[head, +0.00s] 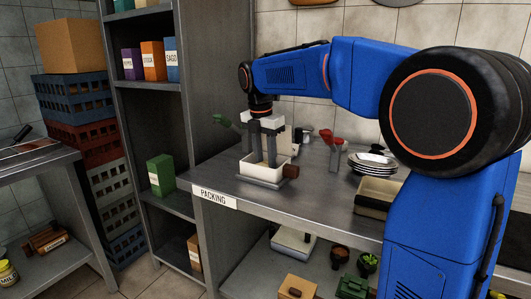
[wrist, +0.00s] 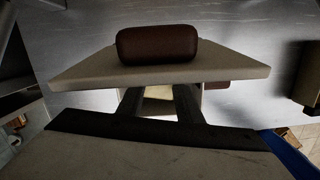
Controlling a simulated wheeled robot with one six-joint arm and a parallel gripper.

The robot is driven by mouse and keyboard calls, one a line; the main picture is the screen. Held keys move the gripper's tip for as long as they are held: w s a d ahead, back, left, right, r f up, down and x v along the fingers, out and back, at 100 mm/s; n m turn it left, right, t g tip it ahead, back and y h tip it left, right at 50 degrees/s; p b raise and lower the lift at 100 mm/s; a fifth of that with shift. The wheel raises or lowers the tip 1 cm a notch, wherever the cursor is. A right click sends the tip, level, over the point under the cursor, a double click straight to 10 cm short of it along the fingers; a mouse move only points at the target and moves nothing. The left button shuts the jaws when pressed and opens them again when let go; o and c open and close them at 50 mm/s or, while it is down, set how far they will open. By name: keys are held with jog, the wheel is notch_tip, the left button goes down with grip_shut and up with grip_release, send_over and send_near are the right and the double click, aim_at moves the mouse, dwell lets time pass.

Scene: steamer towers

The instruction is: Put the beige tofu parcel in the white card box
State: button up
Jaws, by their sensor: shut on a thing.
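The white card box (head: 252,173) stands open on a grey plate on the steel bench marked PACKING. My gripper (head: 265,160) points straight down, with its fingertips inside the box opening. It is shut on the beige tofu parcel (wrist: 158,92), a small pale patch between the fingers in the wrist view. The parcel is mostly hidden, and I cannot tell whether it touches the box floor. In the wrist view a pale slab with a dark brown rounded block (wrist: 157,44) covers the fingertips.
A brown block (head: 290,171) sits at the box's right side. To the right are a red-topped holder (head: 335,150), stacked plates (head: 372,162) and an open beige tray (head: 376,197). The bench front is clear.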

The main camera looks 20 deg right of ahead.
jog(key=shift+f, duration=0.3)
jog(key=shift+f, duration=0.45)
dwell(0.7)
jog(key=o, duration=1.1)
jog(key=r, duration=0.5)
jog(key=a+r, duration=0.1)
jog(key=r, duration=0.5)
jog(key=s+r, duration=0.1)
jog(key=r, duration=0.5)
jog(key=shift+s+a+r, duration=0.1)
jog(key=shift+a+r, duration=0.05)
jog(key=shift+a, duration=0.25)
